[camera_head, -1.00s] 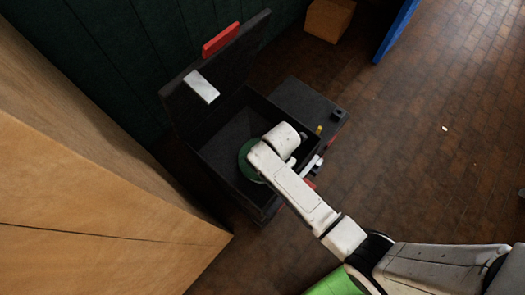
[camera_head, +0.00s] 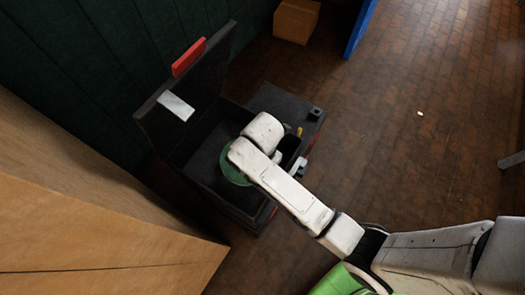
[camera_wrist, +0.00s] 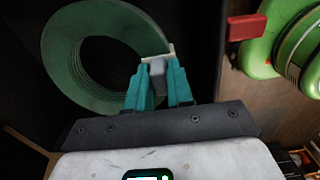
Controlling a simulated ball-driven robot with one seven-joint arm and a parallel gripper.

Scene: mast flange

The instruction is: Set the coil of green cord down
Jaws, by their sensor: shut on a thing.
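The coil of green cord (camera_wrist: 80,50) is a flat round ring with an open middle. In the wrist view my gripper (camera_wrist: 155,66) has its teal fingers shut on the right side of its rim. In the head view the coil (camera_head: 234,166) shows partly beneath my white arm, within the outline of an open black toolbox (camera_head: 193,160). My arm hides the rest of the coil and the fingers there. I cannot tell whether the coil touches the box floor.
The toolbox lid (camera_head: 190,95) stands open at the back left, with a red latch (camera_head: 188,57). A large tan box (camera_head: 90,200) fills the left side. A cardboard box (camera_head: 296,20) and a blue panel (camera_head: 359,27) stand at the back. Brick floor to the right is mostly clear.

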